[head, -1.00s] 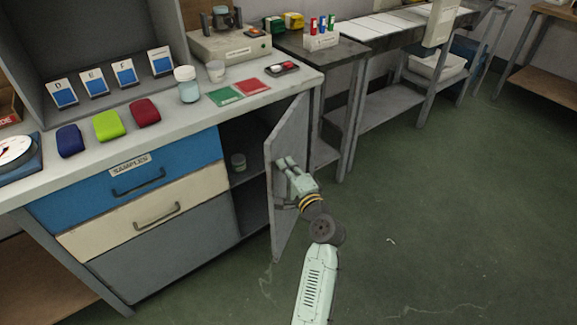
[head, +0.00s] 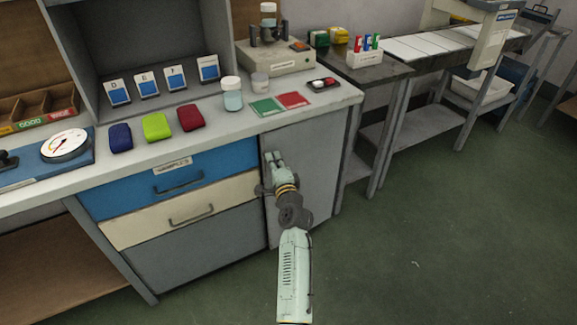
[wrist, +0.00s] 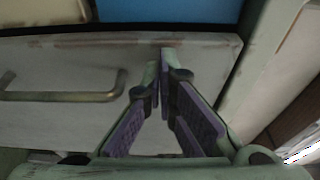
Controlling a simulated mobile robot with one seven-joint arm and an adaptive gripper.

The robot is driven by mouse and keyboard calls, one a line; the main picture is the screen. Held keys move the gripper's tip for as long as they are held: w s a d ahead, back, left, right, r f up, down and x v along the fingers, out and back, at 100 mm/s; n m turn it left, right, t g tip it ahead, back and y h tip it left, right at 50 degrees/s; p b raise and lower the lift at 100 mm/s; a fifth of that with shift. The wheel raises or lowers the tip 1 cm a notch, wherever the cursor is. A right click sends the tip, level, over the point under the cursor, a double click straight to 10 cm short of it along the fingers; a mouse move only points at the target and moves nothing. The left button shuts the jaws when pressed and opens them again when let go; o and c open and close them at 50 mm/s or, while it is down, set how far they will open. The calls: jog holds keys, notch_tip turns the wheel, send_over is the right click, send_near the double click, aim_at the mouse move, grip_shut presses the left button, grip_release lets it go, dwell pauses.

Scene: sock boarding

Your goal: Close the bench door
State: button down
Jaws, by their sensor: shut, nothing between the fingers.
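The grey bench door (head: 318,165) now lies across the cupboard opening, right of the drawers, and looks flush with the bench front. The cupboard inside is hidden. In the wrist view the door (wrist: 60,125) fills the middle, with its bar handle (wrist: 65,96) at left and a thin dark gap along its edge by the drawers. My gripper (head: 275,158) is in front of the door's upper left part, by the drawer side. In the wrist view my gripper (wrist: 164,58) has its purple-padded fingers together at the tips, with nothing between them. I cannot tell whether they touch the door.
The blue drawer (head: 222,170) and cream drawer (head: 140,226) are shut. The worktop (head: 205,145) above holds a jar (head: 232,95), coloured pouches and cards. A dark side table (head: 385,75) stands at right. The green floor (head: 440,240) at right is clear.

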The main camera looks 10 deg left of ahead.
jog(key=shift+w+a+r, duration=0.1)
jog(key=shift+w+a, duration=0.95)
jog(key=shift+w, duration=0.05)
